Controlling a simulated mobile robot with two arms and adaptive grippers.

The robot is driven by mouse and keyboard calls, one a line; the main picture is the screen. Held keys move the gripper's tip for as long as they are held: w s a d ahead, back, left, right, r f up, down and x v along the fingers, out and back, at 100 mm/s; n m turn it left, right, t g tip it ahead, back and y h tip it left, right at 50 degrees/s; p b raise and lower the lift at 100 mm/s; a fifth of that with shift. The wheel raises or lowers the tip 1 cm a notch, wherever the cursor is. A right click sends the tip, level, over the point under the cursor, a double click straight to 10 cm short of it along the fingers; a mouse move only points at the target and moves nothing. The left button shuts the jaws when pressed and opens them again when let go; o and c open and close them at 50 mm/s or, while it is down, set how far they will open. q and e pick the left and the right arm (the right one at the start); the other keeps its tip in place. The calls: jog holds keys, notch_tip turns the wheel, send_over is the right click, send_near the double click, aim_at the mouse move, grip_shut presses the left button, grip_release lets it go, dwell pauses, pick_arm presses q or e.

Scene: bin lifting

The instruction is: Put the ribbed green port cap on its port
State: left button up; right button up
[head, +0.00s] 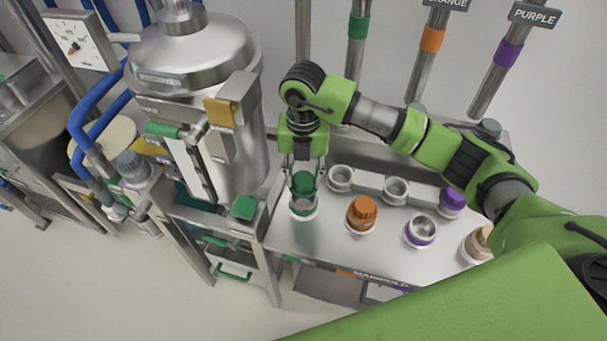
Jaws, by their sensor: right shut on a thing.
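The ribbed green cap (303,184) is between the fingers of my right gripper (303,178), which is shut on it. The gripper points down. The cap is right at the top of the green-banded port (303,208), at the left end of the front row on the steel manifold table (330,242). The fingers partly hide the cap, and I cannot tell whether it is seated or just above the port. My left gripper is not in view.
An orange cap (362,210) and an open purple-banded port (421,231) stand to the right. Open ports (341,178) and a purple cap (452,199) are behind. A tan cap (480,243) is near my right arm. A steel tank (195,100) stands close on the left.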

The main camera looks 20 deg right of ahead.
jog(key=shift+f, duration=0.15)
jog(key=shift+f+b, duration=0.95)
jog(key=shift+f, duration=0.15)
jog(key=shift+f+b, duration=1)
jog(key=shift+f, duration=0.05)
dwell(0.8)
jog(key=shift+s, duration=0.1)
jog(key=o, duration=1.4)
